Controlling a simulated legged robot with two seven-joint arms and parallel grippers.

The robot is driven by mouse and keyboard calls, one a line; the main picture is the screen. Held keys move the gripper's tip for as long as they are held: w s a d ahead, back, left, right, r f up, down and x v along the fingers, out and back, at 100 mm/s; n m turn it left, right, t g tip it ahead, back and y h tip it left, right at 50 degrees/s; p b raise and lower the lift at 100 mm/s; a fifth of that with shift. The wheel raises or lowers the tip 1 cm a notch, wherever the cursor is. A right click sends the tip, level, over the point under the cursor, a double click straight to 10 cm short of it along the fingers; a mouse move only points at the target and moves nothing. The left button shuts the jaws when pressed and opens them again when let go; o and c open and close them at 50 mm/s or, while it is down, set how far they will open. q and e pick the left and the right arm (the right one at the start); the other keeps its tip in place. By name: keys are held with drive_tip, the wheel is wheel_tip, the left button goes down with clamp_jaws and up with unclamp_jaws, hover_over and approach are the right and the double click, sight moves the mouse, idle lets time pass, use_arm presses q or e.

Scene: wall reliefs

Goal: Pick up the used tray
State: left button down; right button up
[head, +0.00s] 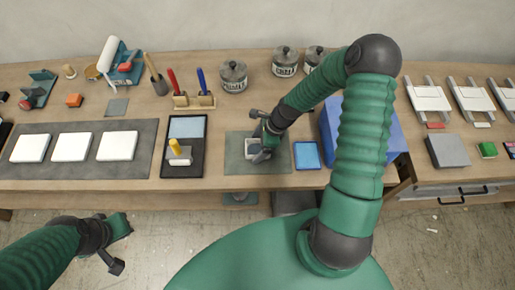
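A black tray (164,152) lies on the bench left of centre, with a pale blue panel and a yellow-handled tool in it. Another flat tray with a blue face (307,155) lies right of the green-grey mat (234,150). Nothing visible marks either one as used. My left gripper (118,247) is open and empty, in front of the bench at lower left, away from both trays.
A dark mat (82,167) at left carries white tiles. A blue bin (394,140) stands behind my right arm. Pen holder (194,101), labelled tins (233,76) and a roller line the back. White framed pieces (428,98) and a grey block (447,151) are at right.

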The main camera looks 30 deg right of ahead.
drive_tip(key=shift+s+d+f, duration=0.1)
drive_tip(key=shift+s+d, duration=0.05)
drive_tip(key=shift+d, duration=0.15)
drive_tip(key=c, duration=0.5)
drive_tip(key=shift+s+a, duration=0.1)
drive_tip(key=shift+a, duration=0.25)
drive_tip(key=c, duration=0.4)
drive_tip(key=shift+a, duration=0.15)
drive_tip(key=c, duration=0.3)
